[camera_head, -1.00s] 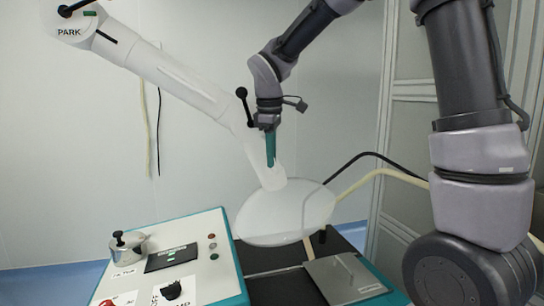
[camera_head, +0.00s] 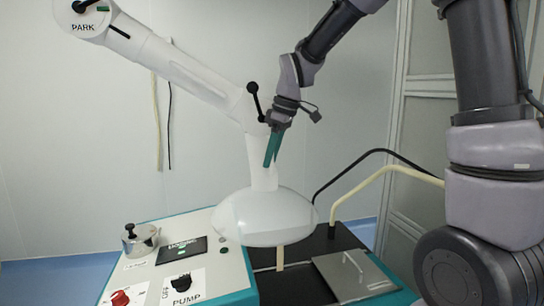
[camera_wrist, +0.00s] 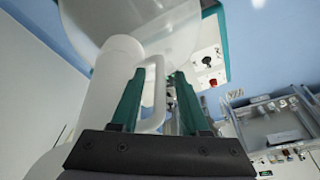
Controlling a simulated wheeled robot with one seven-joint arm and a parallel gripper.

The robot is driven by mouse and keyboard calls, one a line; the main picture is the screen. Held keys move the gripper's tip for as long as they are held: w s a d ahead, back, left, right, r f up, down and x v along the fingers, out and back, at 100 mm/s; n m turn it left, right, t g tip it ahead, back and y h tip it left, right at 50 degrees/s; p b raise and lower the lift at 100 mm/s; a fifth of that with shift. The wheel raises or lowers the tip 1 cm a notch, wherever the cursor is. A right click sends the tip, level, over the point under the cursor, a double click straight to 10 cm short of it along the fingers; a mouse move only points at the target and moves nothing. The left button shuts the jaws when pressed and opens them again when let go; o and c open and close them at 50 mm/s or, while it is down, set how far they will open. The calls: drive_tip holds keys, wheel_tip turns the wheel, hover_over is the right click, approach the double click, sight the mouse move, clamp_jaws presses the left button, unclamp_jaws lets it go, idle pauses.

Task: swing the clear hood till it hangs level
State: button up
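The clear hood (camera_head: 264,217) is a pale, see-through dome. It hangs from a white neck (camera_head: 262,165) at the end of a jointed white arm, over the bench, and looks close to level. In the wrist view the hood (camera_wrist: 165,30) is at the top, with a white loop handle (camera_wrist: 158,85) on its neck. My gripper (camera_head: 271,150) is beside the neck. In the wrist view its two teal fingers (camera_wrist: 157,88) stand apart, with the handle bar between them and a visible gap on the right. Whether a finger touches the bar is unclear.
A control panel (camera_head: 220,275) with a red knob, a pump switch and a metal pot (camera_head: 139,240) is at left. A metal plate with a handle (camera_head: 350,275) lies at right. A black cable (camera_head: 345,168) and a cream hose (camera_head: 370,182) run behind. A black lever (camera_head: 254,95) sticks up at the arm joint.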

drive_tip(key=shift+r, duration=0.1)
drive_tip(key=v, duration=1)
drive_tip(key=shift+d+r, duration=0.15)
drive_tip(key=shift+r, duration=0.15)
drive_tip(key=s+d+f+m+t+h, duration=0.1)
drive_tip(key=s+d+m+t, duration=0.5)
drive_tip(key=s+d+m, duration=1)
drive_tip(key=shift+d+m, duration=0.9)
drive_tip(key=shift+d, duration=0.15)
